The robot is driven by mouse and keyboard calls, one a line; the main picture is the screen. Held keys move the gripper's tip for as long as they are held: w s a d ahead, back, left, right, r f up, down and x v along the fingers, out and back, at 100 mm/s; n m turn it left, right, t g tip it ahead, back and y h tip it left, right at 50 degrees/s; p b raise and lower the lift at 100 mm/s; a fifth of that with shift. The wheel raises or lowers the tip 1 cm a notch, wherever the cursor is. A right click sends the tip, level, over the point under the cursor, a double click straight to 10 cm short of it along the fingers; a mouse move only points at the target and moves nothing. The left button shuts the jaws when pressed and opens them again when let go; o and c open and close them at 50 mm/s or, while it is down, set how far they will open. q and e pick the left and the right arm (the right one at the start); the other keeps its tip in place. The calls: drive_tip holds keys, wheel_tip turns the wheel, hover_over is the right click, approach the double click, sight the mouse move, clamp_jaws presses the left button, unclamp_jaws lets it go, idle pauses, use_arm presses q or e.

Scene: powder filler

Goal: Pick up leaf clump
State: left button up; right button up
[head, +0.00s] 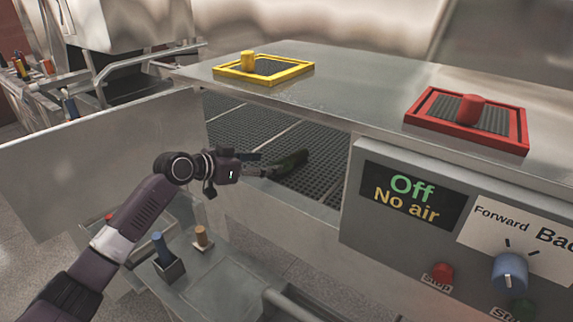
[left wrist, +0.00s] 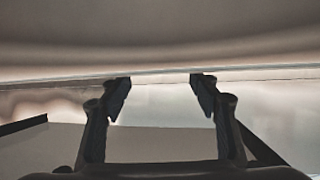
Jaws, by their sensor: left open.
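A dark green leaf clump (head: 291,160) lies on the dark ribbed belt inside the machine opening, under the metal top. My left gripper (head: 264,164) reaches in from the left, with its fingers just left of the clump. They look close to it in the head view, but I cannot tell whether they touch. The left wrist view shows the two fingers (left wrist: 160,88) spread apart with nothing between them. The clump is not visible there. My right gripper is not in view.
The metal top (head: 350,98) overhangs the belt (head: 240,124). A yellow-framed pad (head: 300,72) and a red-framed pad (head: 520,145) sit on it. The control panel (head: 370,240) stands right of the opening. An angled metal panel (head: 70,160) is at the left.

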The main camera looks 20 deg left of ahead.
sight(279, 163)
use_arm(q)
drive_tip(key=shift+w+d, duration=0.2)
drive_tip(key=shift+w, duration=0.05)
drive_tip(key=p+x, duration=0.2)
drive_tip(key=x, duration=0.2)
drive_tip(key=shift+d+f, duration=0.15)
drive_tip(key=shift+d, duration=0.05)
drive_tip(key=shift+w+d+f, duration=0.1)
drive_tip(key=shift+w+f, duration=0.05)
drive_tip(key=shift+w, duration=0.15)
drive_tip(key=c, duration=1.3)
